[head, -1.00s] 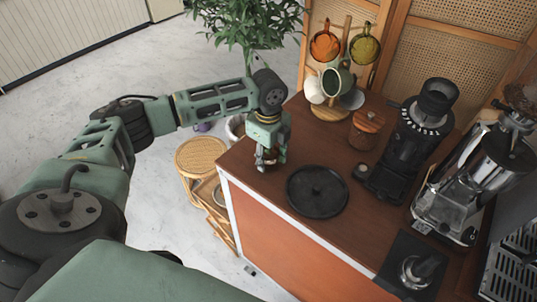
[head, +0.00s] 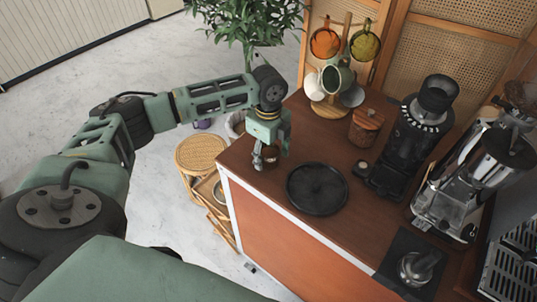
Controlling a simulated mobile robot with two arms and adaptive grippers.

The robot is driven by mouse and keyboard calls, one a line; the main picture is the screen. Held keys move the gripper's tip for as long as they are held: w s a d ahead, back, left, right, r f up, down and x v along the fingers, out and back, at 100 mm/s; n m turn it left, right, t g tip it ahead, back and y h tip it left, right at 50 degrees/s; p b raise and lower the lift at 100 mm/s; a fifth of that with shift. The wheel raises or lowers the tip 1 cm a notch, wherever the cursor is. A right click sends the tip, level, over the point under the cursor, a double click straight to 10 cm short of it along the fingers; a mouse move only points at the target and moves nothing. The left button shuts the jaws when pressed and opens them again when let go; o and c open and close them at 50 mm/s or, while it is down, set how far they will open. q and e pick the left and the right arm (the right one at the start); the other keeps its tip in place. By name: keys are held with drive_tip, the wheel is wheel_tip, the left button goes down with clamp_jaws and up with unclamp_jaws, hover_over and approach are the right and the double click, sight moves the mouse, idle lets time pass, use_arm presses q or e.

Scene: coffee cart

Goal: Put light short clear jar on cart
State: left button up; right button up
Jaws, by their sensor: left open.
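A small short jar (head: 271,154), partly hidden by my gripper, stands on the brown top of the cart (head: 240,168) near its left corner. It looks clear with something brown in it; details are too small to tell. My left gripper (head: 271,157) is above and around the jar, its fingers spread apart on either side of it. The gripper is open. My right gripper is not in the head view.
A black round tray (head: 317,189) lies right of the jar. A wood-lidded jar (head: 366,128), a mug rack (head: 331,108) with several cups, a black grinder (head: 405,150) and an espresso machine (head: 455,180) stand further right and back. A wicker stool (head: 201,155) is left of the cart.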

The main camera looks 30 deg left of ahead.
use_arm(q)
wheel_tip(320, 180, up, 12)
drive_tip(key=b, duration=0.2)
